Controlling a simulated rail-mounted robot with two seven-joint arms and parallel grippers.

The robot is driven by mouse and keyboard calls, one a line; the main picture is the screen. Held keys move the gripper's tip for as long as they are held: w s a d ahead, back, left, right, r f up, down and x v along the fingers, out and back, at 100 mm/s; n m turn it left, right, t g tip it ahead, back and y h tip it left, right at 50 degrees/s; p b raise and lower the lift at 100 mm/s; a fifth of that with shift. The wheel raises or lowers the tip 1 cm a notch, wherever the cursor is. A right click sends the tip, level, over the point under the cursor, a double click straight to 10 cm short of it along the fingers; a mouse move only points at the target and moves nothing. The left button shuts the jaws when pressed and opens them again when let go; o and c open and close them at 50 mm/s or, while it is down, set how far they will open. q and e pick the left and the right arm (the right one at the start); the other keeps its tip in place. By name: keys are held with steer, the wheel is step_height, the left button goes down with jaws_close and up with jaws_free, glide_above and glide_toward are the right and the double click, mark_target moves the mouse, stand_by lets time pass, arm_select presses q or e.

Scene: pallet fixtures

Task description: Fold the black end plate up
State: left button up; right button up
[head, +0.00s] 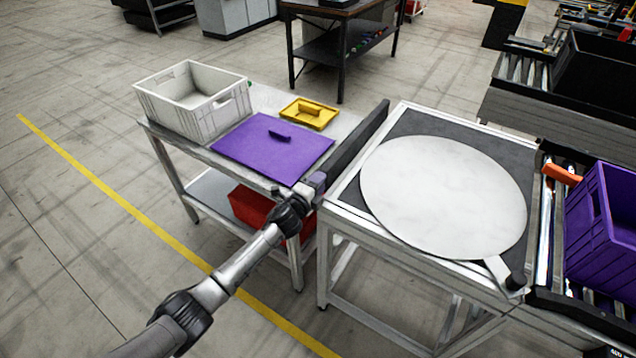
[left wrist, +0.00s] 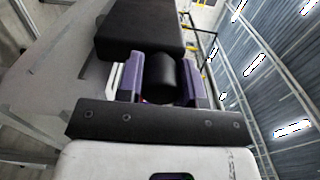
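The black end plate (head: 358,140) is a long dark plate along the left side of the turntable table, in the gap beside the other table. Its near end meets my left gripper (head: 318,184), which comes in from the lower left. In the left wrist view the black plate (left wrist: 138,28) lies just ahead of the purple fingers (left wrist: 165,75). A black rounded grip (left wrist: 158,78) on its near side sits between the fingers, which appear closed against it. I cannot tell the plate's exact tilt. My right gripper is not in view.
The turntable table carries a round pale disc (head: 445,195) with a handle at its front right. The left table holds a grey crate (head: 212,118), a purple lid (head: 255,150) and a yellow tray (head: 300,122). A purple crate (head: 610,262) stands on rollers at right.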

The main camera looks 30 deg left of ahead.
arm_select(q)
steer(key=o, duration=0.4)
steer(key=s+p, duration=0.2)
steer(key=s, duration=1.2)
steer(key=shift+d, duration=0.15)
steer(key=shift+w, duration=0.1)
